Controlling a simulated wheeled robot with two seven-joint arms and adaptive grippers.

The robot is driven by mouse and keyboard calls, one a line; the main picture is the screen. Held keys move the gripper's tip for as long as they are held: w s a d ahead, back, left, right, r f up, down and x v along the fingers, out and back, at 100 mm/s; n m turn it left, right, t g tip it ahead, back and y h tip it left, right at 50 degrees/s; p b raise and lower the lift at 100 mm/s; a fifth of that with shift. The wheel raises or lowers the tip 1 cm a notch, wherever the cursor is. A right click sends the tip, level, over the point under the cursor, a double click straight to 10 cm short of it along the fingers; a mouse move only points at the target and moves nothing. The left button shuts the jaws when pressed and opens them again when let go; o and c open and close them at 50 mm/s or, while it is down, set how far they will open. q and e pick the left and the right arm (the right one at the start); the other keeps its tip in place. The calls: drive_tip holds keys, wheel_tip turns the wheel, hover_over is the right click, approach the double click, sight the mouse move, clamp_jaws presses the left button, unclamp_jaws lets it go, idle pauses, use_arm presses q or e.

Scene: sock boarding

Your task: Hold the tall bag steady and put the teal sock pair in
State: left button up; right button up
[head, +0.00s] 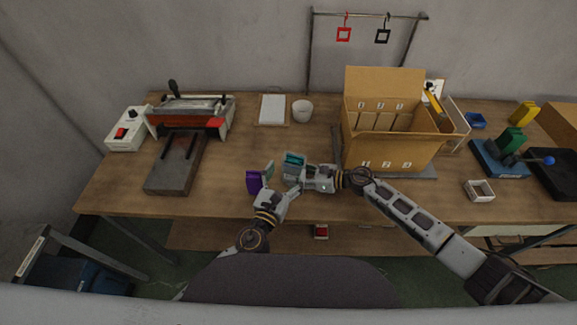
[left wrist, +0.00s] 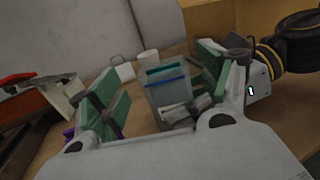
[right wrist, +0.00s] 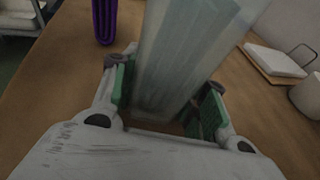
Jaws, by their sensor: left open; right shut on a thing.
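The tall bag (left wrist: 172,98) is clear, with a blue line near its top, and stands upright. My right gripper (right wrist: 170,98) is shut on the bag, one finger on each side; the bag also shows in the head view (head: 292,172). Teal fabric, the teal sock pair (left wrist: 165,69), shows at the bag's top; it also appears in the head view (head: 294,159). How deep it sits I cannot tell. My left gripper (head: 277,182) is open in front of the bag, its fingers apart and nothing clearly between them in the left wrist view (left wrist: 168,105).
A purple item (head: 253,182) stands left of the bag, close to my left gripper. A divided cardboard box (head: 390,150) stands to the right, behind my right arm. A white cup (head: 302,111) and a pad (head: 272,109) lie behind. A sealer-like machine (head: 190,118) is at left.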

drive_tip(key=shift+s+f, duration=0.1)
drive_tip(key=shift+s, duration=0.1)
drive_tip(key=shift+f, duration=0.1)
idle(0.7)
drive_tip(key=o, duration=0.8)
drive_tip(key=shift+o, duration=0.2)
drive_tip(key=shift+v, duration=6)
drive_tip(key=shift+w, duration=0.15)
